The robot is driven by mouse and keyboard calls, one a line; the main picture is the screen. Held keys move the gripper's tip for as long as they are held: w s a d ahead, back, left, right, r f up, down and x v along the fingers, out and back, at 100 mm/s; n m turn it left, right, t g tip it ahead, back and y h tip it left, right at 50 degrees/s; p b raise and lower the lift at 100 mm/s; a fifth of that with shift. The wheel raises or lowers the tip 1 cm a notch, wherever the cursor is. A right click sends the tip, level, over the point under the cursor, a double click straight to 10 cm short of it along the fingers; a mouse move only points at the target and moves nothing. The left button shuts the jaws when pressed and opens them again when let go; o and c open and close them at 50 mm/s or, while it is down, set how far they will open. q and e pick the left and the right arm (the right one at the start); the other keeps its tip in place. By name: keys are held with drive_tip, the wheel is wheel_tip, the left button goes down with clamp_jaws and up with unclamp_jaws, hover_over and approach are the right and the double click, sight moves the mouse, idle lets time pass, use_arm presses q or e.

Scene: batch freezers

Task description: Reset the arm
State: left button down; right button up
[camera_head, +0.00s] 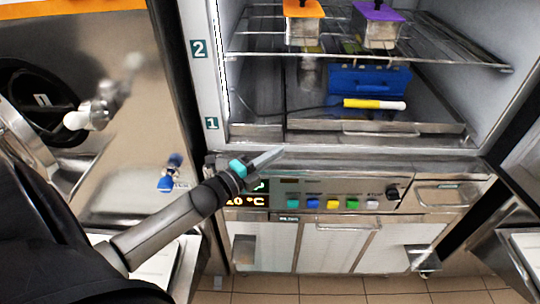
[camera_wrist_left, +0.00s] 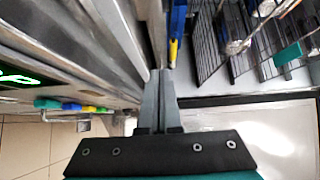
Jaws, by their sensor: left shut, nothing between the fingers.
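My left arm comes in from the lower left in the head view. Its gripper (camera_head: 281,151) is shut and empty, with its tip in front of the lower edge of the open freezer cabinet (camera_head: 205,75). The left wrist view also shows the gripper (camera_wrist_left: 160,75), with its two grey fingers together and nothing held. My right gripper is not in either view.
Inside the freezer, a wire shelf (camera_head: 440,60) holds containers with an orange lid (camera_head: 304,8) and a purple lid (camera_head: 378,12). A blue box (camera_head: 369,80) and a yellow-and-white stick (camera_head: 374,104) lie below. The control panel (camera_head: 330,192) with coloured buttons is under the opening.

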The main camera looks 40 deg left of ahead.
use_arm(q)
drive_tip(key=s+d+f+n+g+y, duration=0.4)
drive_tip(key=s+d+f+n+g, duration=0.25)
drive_tip(key=s+n, duration=0.35)
drive_tip(key=s+d+f+n+g, duration=0.1)
drive_tip(key=s+d+n+g, duration=0.3)
drive_tip(key=s, duration=0.3)
drive_tip(key=s+d+f+n+g, duration=0.1)
drive_tip(key=s+d+n+g, duration=0.3)
drive_tip(key=s, duration=0.4)
wheel_tip(320, 180, down, 23)
drive_tip(key=s, duration=0.3)
drive_tip(key=s+a+f+g, duration=0.2)
drive_tip(key=s+f, duration=1)
drive_tip(key=s, duration=0.2)
drive_tip(key=shift+s+a+f+h+b, duration=0.15)
drive_tip(key=shift+a+f+h+b, duration=0.15)
drive_tip(key=shift+a+f, duration=0.05)
